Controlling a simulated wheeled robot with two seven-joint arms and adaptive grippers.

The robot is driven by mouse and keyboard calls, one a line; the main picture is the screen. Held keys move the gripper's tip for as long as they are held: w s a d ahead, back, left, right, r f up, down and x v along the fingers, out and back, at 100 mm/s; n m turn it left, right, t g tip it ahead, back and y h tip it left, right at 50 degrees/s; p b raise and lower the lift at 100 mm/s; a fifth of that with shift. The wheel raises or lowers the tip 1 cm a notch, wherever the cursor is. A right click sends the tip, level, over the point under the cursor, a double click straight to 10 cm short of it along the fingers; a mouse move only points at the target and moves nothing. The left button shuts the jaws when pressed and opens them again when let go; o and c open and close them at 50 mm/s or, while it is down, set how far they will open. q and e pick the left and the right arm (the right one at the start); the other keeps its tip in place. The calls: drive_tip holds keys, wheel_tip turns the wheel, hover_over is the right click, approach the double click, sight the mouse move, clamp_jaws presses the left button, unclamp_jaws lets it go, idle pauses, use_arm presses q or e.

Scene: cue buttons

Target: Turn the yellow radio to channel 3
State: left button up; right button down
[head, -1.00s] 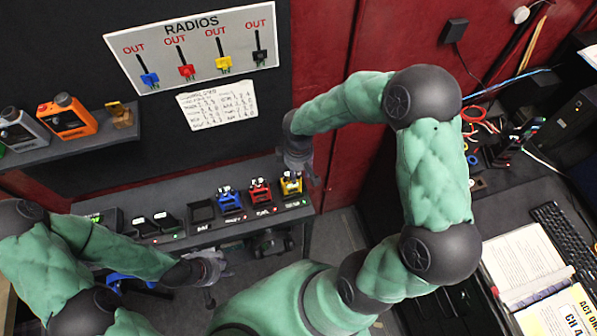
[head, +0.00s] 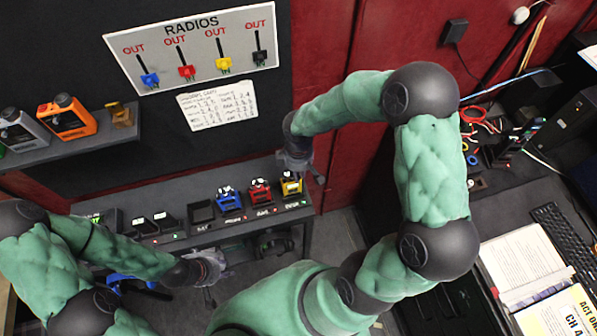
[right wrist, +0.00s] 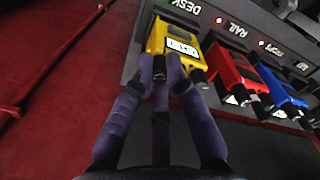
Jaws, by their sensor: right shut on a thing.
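The yellow radio (head: 291,187) stands in the rightmost slot of the shelf in the head view, partly hidden by my right gripper. In the right wrist view the yellow radio (right wrist: 178,42) sits by the label DESK, with a pale display and dark knobs on its near end. My right gripper (right wrist: 161,72) is shut on one dark knob of it, the left one in that view. A second knob (right wrist: 199,76) shows just right of the fingers. The channel number is too small to read. My left gripper (head: 217,285) is open and empty in front of the shelf.
A red radio (head: 260,190) and a blue radio (head: 229,199) stand beside the yellow one. The shelf (head: 180,236) also holds dark devices at left. A RADIOS board (head: 190,50) and a handwritten sheet (head: 216,105) hang above. A desk with books (head: 530,265) is at right.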

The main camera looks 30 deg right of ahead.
drive_tip(key=c, duration=1.2)
unclamp_jaws()
wheel_tip(320, 180, up, 12)
drive_tip(key=shift+r, duration=0.1)
